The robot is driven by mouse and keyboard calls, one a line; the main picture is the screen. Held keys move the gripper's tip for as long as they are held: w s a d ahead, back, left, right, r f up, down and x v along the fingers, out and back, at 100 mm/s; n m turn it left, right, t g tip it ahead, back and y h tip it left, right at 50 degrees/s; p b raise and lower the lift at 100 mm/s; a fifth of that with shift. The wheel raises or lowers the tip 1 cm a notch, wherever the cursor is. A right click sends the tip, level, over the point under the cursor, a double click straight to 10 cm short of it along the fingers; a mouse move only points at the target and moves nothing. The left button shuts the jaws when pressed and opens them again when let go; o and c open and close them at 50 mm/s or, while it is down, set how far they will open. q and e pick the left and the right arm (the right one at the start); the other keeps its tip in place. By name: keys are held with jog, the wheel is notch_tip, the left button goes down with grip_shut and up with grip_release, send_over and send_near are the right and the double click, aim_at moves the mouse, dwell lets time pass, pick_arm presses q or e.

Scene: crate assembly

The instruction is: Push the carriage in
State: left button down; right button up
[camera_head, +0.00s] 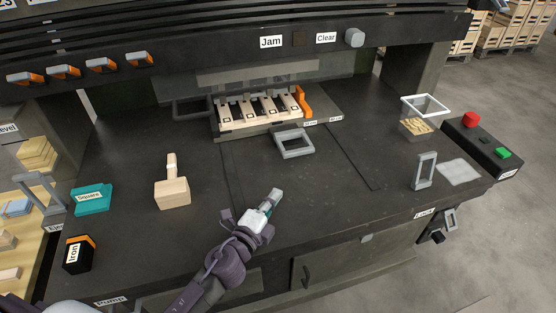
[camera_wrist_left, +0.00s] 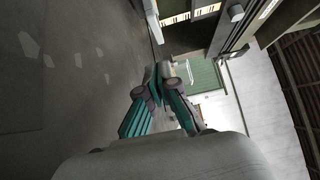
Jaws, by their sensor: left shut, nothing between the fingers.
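The carriage (camera_head: 228,123) is a dark frame holding several pale wooden slats, under the machine's hood at the back centre. A grey loop handle (camera_head: 294,143) sticks out toward me in front of it, and an orange lever (camera_head: 302,102) stands at its right end. My left gripper (camera_head: 277,195) is shut and empty above the bench, in front of the handle and apart from it. In the left wrist view its teal and grey fingers (camera_wrist_left: 165,75) come together with nothing between them. My right gripper is in no view.
A wooden mallet (camera_head: 172,190), a teal "Square" block (camera_head: 92,200) and a black "Iron" block (camera_head: 79,254) stand on the left. The bench (camera_head: 330,190) middle is clear.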

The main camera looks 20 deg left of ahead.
pick_arm(q)
jog(key=shift+w, duration=0.15)
jog(key=shift+w+d+r, duration=0.1)
jog(key=shift+w, duration=0.3)
send_near(292, 154)
jog(key=w+d, duration=0.2)
jog(key=d, duration=0.1)
jog(key=shift+w+d, duration=0.25)
jog(key=w+a, duration=0.1)
jog(key=w, duration=0.2)
jog(key=shift+a, duration=0.4)
jog(key=shift+w+a, duration=0.2)
jog(key=shift+w, duration=0.1)
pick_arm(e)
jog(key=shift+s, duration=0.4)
